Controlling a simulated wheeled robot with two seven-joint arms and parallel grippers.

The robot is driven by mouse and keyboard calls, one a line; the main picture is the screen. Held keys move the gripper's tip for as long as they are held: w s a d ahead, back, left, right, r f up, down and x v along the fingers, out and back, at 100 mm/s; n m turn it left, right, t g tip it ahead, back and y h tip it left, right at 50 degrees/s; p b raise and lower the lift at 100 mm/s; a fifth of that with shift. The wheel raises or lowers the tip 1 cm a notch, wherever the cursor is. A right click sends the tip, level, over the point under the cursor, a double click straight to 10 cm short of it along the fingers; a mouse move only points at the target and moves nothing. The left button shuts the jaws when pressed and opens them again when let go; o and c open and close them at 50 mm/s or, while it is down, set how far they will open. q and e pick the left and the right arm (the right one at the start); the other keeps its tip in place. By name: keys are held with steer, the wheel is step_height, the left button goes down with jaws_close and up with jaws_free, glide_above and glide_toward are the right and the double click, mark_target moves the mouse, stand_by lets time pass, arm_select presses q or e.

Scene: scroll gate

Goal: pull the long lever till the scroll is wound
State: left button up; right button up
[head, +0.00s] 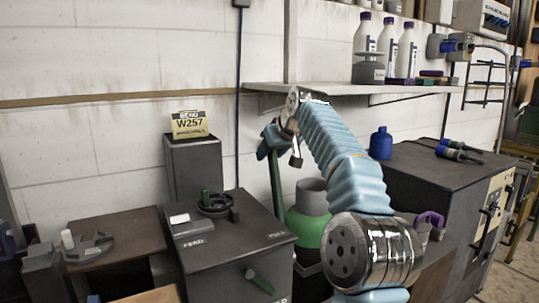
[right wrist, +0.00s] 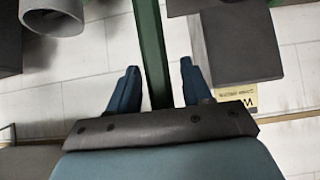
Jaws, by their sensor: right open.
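The long lever (head: 276,178) is a green upright bar in the middle of the head view, beside the dark cabinet. My right gripper (head: 268,143) is at its upper part. In the right wrist view the lever (right wrist: 152,45) runs between the two blue fingers of my right gripper (right wrist: 158,75). The fingers are open, with a gap on either side of the bar. The lever's lower end is hidden behind the cabinet in the head view. I cannot make out a scroll in either view. My left gripper is not in view.
A dark cabinet (head: 235,235) with a short green handle (head: 260,281) stands left of the lever. A yellow W257 sign (head: 189,124) tops a grey box. A green cylinder (head: 308,228) stands close to the lever's right. A shelf (head: 345,89) with bottles hangs above.

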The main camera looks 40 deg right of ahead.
steer(key=v, duration=1.2)
steer(key=shift+r, duration=0.2)
